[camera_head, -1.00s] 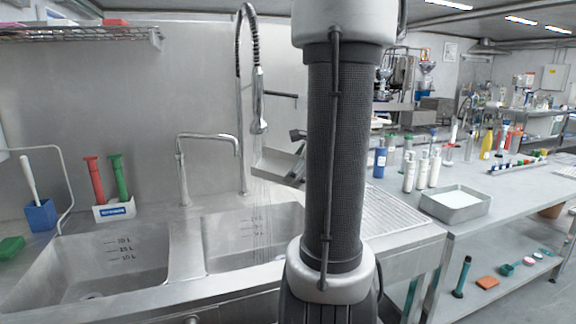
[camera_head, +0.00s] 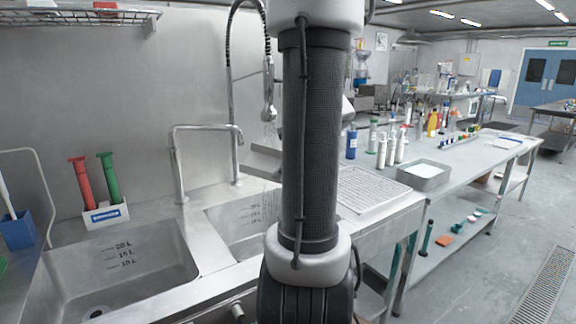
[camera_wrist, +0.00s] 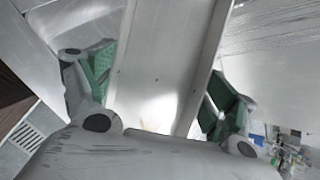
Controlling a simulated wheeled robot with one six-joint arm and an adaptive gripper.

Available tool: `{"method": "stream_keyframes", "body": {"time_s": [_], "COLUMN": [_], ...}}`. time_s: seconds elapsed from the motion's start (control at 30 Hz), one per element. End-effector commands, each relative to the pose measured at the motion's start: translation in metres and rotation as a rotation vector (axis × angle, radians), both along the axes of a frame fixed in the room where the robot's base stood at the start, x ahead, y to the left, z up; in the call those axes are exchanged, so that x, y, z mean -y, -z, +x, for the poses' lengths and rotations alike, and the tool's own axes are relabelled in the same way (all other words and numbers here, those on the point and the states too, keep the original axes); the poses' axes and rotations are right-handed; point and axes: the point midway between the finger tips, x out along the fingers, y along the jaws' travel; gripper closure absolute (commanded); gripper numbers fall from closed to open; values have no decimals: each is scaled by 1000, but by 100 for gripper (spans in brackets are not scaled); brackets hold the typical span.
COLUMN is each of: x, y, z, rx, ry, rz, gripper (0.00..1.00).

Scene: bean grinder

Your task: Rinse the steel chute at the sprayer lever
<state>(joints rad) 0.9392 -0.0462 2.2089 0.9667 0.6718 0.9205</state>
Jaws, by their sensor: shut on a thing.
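The steel chute (camera_head: 262,160) shows as a tilted grey trough at the left edge of my arm in the head view; my arm hides the rest. In the wrist view the chute (camera_wrist: 158,60) runs between the green finger pads of my gripper (camera_wrist: 160,85), which is shut on it. The sprayer head (camera_head: 268,102) hangs from its coiled hose just above the chute's visible end. Fine water drops fall from it toward the chute. The sprayer lever is hidden behind my arm in the head view.
Two sink basins stand below, the left one (camera_head: 120,265) open, the right one (camera_head: 240,228) partly hidden. A tap (camera_head: 178,160) arches between them. A ribbed drainboard (camera_head: 368,188), bottles (camera_head: 390,148) and a metal tray (camera_head: 425,168) lie to the right.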

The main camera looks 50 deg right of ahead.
Motion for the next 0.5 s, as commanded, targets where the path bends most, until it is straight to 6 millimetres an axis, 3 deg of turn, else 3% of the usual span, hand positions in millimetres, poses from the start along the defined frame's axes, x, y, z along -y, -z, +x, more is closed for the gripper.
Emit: {"method": "stream_keyframes", "body": {"time_s": [0.5], "x": [-5], "y": [11], "z": [54], "rx": [0], "ry": [-2], "rz": [0], "gripper": [51]}}
